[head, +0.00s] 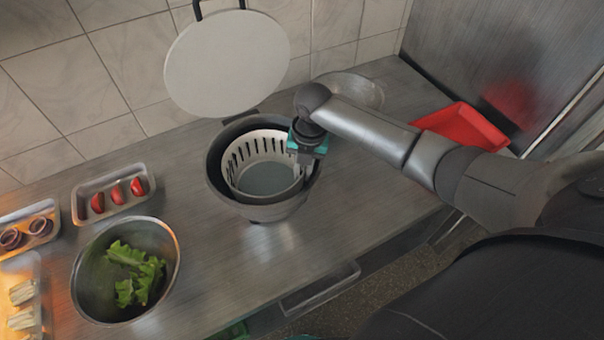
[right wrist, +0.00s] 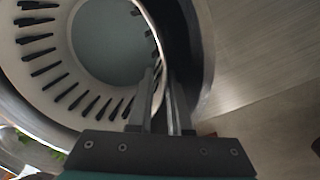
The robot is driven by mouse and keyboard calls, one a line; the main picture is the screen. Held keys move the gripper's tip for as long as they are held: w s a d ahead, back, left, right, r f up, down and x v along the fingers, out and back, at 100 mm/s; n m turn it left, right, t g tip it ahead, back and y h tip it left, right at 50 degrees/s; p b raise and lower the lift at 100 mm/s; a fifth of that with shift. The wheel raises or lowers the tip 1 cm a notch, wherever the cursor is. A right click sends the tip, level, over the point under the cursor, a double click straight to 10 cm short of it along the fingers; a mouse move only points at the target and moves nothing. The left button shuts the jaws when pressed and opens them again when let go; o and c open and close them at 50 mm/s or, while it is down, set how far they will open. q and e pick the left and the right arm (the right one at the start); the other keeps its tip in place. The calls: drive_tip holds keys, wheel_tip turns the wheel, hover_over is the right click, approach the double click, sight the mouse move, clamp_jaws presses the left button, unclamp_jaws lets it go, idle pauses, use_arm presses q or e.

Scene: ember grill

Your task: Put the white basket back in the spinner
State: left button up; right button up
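The white basket (head: 241,158), with dark slots around its wall, is inside the grey spinner bowl (head: 262,213). It also shows at the upper left of the right wrist view (right wrist: 45,62). I cannot tell whether it rests on the bowl's bottom. The spinner's round white lid (head: 227,62) stands open behind the bowl. My right gripper (head: 306,150) is at the basket's right side. In the right wrist view, its two fingers (right wrist: 160,100) are close together, one on each side of the basket's rim, apparently gripping it. My left gripper is not in view.
A metal bowl with lettuce (head: 88,276) stands at the front left. A tray with tomato slices (head: 88,187) is behind it, with more trays at the left edge. A red tray (head: 462,125) lies at the right. The counter before the spinner is clear.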

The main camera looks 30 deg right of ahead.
wheel_tip(320, 180, up, 10)
drive_tip(key=shift+s+d, duration=0.3)
drive_tip(key=shift+d, duration=0.05)
idle(0.4)
